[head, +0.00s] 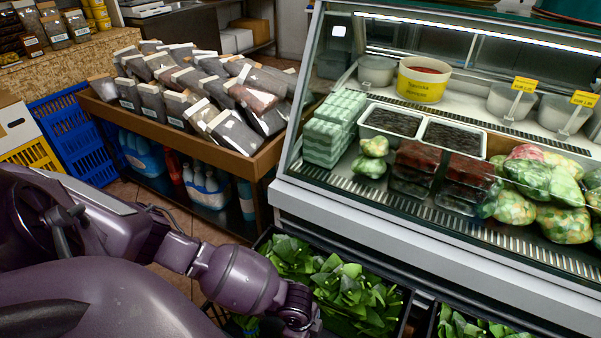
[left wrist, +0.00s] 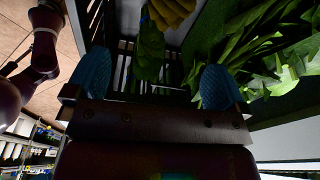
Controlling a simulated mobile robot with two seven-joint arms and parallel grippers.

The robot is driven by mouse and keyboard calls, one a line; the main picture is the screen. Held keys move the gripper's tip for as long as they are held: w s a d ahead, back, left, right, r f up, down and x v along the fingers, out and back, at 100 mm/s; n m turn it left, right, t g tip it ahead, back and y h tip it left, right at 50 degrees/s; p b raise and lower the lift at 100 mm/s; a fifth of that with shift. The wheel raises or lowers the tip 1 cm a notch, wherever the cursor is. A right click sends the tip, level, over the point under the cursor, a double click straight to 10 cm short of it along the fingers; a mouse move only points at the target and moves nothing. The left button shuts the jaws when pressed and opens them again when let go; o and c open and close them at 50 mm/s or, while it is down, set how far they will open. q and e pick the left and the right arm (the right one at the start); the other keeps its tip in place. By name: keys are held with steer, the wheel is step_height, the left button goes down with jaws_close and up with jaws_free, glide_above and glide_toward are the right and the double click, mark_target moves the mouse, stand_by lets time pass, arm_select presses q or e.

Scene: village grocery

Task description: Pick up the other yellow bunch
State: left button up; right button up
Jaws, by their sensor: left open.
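A yellow bunch (left wrist: 172,12) shows at the top edge of the left wrist view, partly cut off. A dark green part (left wrist: 150,45) lies just below it in the picture and seems to belong to it. My left gripper (left wrist: 155,78) is open, its two blue fingertips spread apart with nothing held between them. The bunch is beyond the fingertips, roughly in line with the gap. In the head view my left arm reaches down over the crate of greens; its fingers cannot be seen there, nor can the yellow bunch. My right gripper is not in view.
Leafy greens (head: 345,298) fill a dark crate below the glass display counter (head: 420,235). Slatted dark crate walls (left wrist: 125,75) are close around the fingertips. A wooden stand (head: 240,160) of packets and a blue crate (head: 75,140) stand to the left.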

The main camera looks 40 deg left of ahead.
arm_select(q)
steer(key=a, duration=0.1)
steer(key=a+f+g+y, duration=0.1)
steer(key=a, duration=0.1)
steer(key=shift+a+f, duration=0.1)
steer(key=shift+a, duration=0.1)
steer(key=shift+a+f, duration=0.25)
step_height(320, 180, down, 4)
steer(key=shift+s+f+b, duration=0.15)
steer(key=shift+f+b, duration=0.05)
steer(key=shift+b, duration=0.8)
steer(key=shift+f, duration=0.7)
step_height(320, 180, down, 4)
steer(key=shift+f+b, duration=0.2)
steer(key=shift+b, duration=1)
steer(key=shift+f, duration=0.15)
steer(key=shift+w, duration=0.2)
steer(key=c, duration=1.5)
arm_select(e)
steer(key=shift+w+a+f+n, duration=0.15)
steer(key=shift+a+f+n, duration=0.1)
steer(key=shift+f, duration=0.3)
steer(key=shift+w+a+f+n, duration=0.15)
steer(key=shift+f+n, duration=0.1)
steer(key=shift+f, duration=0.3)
